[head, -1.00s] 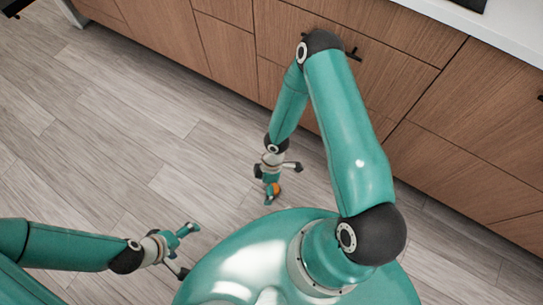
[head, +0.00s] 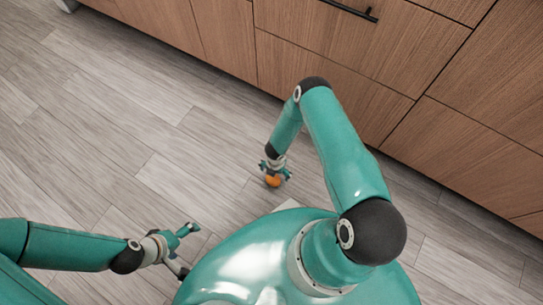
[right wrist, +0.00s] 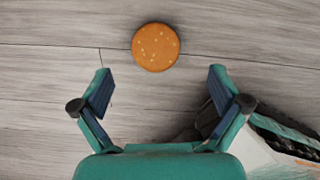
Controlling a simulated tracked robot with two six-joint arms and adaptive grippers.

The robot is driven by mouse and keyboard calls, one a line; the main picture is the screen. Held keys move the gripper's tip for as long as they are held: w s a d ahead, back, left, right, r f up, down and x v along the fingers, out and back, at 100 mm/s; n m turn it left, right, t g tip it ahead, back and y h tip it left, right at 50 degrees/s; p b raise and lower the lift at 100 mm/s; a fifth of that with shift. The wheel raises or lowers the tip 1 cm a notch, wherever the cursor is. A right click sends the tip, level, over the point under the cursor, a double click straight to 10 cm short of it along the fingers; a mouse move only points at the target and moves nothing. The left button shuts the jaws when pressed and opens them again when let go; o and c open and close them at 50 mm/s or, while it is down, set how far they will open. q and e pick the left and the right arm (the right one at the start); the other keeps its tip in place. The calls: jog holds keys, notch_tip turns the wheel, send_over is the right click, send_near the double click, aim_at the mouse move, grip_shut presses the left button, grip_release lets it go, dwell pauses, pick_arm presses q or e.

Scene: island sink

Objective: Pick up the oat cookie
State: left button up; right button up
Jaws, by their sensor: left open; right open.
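The oat cookie (right wrist: 155,47) is a round orange-brown disc with pale flecks, lying on the wood floor in the right wrist view. It shows as a small orange spot in the head view (head: 273,181). My right gripper (right wrist: 160,88) is open and empty, its fingers spread wide. The cookie lies just beyond the fingertips in that picture, roughly centred between them; the height gap is unclear. In the head view my right gripper (head: 275,171) is small, right at the cookie. My left gripper (head: 188,250) is open and empty at lower left, well away from the cookie.
Wooden cabinets (head: 215,40) with a black handle (head: 348,10) stand along the back. The grey plank floor (head: 110,130) around the cookie looks clear. A pale, partly hidden shape lies at lower right in the right wrist view; I cannot tell what it is.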

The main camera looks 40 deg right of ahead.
notch_tip(320, 180, down, 2)
jog(key=shift+f+b, duration=0.25)
jog(key=shift+b, duration=0.05)
notch_tip(320, 180, down, 5)
jog(key=b, duration=0.3)
jog(key=shift+d, duration=0.1)
jog(key=c, duration=1.4)
jog(key=shift+o, duration=0.2)
jog(key=shift+r, duration=0.15)
